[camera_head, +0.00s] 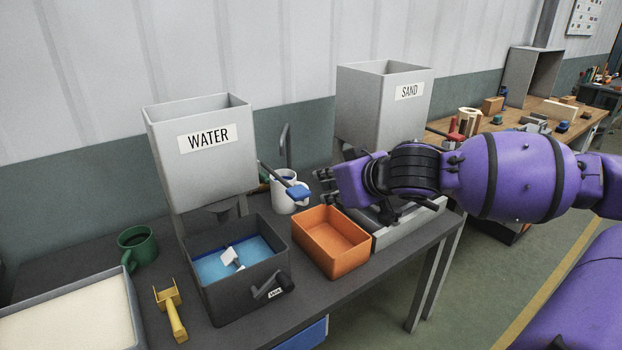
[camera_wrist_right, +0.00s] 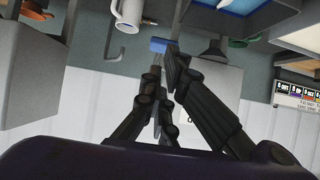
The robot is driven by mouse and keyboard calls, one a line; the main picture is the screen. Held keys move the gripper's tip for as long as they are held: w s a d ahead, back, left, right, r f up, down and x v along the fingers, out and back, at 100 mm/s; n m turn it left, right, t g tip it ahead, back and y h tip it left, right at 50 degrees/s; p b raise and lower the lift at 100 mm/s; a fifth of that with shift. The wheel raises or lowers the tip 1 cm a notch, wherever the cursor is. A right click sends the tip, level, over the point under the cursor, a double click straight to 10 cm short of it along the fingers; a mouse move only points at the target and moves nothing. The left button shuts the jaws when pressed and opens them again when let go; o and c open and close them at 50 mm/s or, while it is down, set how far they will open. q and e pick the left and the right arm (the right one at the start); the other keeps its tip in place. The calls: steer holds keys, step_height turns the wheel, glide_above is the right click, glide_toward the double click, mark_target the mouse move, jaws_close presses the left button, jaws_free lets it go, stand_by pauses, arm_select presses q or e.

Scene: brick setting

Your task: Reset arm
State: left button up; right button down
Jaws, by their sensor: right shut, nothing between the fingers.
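My purple right arm reaches in from the right in the head view. Its dark right gripper (camera_head: 322,187) is near the front of the sand hopper (camera_head: 385,105), just right of a lever with a blue end (camera_head: 298,192). In the right wrist view the fingers of the gripper (camera_wrist_right: 168,58) are close together with nothing held. The blue lever end (camera_wrist_right: 158,46) shows just past the fingertips; I cannot tell whether they touch. My left gripper is not in view.
The water hopper (camera_head: 203,160) stands over a dark bin (camera_head: 240,308) with blue contents. An orange bin (camera_head: 335,262), white mug (camera_head: 284,205), green mug (camera_head: 138,243) and yellow scoop (camera_head: 174,318) are on the dark table. A wooden bench (camera_head: 480,120) stands behind at right.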

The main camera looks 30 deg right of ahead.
steer(key=s+a+f+n+y, duration=0.1)
steer(key=s+f+n, duration=0.2)
steer(key=f, duration=1)
steer(key=s+a+f+n, duration=0.1)
steer(key=s+f+n, duration=0.2)
steer(key=f, duration=1)
steer(key=s+a+f+m+g, duration=0.1)
steer(key=s+a+f+m, duration=0.1)
steer(key=s+a+f, duration=0.2)
steer(key=s+a+f+m+h, duration=0.1)
steer(key=s+a+f, duration=0.3)
steer(key=s+f, duration=0.5)
steer(key=s+a+f+m+g, duration=0.1)
steer(key=s+a+f+m, duration=0.2)
steer(key=s, duration=0.6)
step_height(320, 180, down, 4)
steer(key=shift+s+a+r+g, duration=0.15)
steer(key=shift+a+g, duration=0.15)
steer(key=shift+a, duration=0.8)
